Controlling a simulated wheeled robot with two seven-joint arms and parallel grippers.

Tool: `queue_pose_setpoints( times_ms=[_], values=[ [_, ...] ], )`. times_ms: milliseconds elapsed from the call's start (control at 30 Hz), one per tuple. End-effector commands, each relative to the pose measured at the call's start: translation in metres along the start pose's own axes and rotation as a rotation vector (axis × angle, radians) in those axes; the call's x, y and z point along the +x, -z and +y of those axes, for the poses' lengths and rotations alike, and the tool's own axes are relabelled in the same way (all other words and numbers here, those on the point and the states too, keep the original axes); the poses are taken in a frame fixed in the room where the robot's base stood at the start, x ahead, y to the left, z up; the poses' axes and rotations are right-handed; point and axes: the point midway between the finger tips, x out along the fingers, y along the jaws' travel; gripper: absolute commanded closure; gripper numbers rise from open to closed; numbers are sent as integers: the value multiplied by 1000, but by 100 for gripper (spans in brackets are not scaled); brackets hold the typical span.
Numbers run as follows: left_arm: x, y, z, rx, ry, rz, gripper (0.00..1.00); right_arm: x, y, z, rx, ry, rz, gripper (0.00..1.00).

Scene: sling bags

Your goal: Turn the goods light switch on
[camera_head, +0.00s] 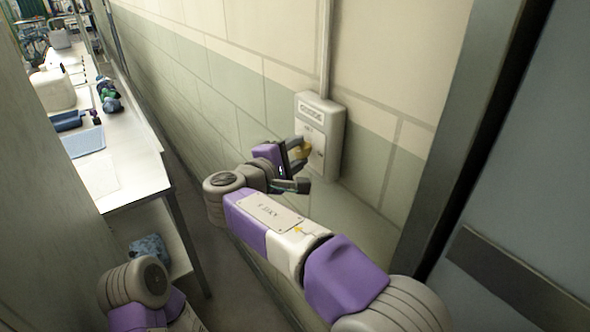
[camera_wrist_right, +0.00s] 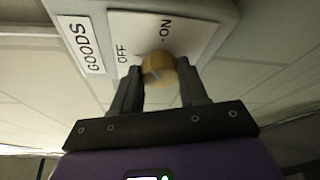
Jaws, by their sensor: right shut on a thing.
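The goods light switch is a pale box (camera_head: 331,118) on the wall, with a yellow round knob (camera_head: 303,150) on its front. In the right wrist view, the box's plate (camera_wrist_right: 195,30) carries a GOODS label (camera_wrist_right: 80,47) and the words OFF and ON beside the knob (camera_wrist_right: 158,67). My right gripper (camera_head: 297,163) is at the switch, its two fingers on either side of the knob and shut on it. A pale mark shows on the knob's face, but I cannot tell which word it points to. My left gripper is out of view.
A conduit (camera_head: 326,45) runs up the wall from the box. A dark door frame (camera_head: 460,130) stands to the right. A white workbench (camera_head: 130,180) with several items runs along the left, with a narrow floor aisle between it and the wall.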

Motion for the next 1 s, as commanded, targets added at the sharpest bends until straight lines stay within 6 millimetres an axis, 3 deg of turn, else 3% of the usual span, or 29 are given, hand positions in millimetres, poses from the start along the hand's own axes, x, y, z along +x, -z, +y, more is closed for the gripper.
queue_pose_setpoints(
  times_ms=[33, 100, 400, 700, 1000],
  values=[
    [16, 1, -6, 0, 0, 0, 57, 1, 2, -8, 42, -18, 0, 87],
    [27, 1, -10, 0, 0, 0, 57, 0, 3, -8, 104, -43, 0, 87],
    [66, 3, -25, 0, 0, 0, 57, 0, 3, -8, 341, -142, 0, 87],
    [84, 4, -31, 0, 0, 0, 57, 0, 2, -6, 501, -207, 0, 87],
    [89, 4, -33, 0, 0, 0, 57, 0, 2, -5, 565, -234, 0, 87]
  ],
)
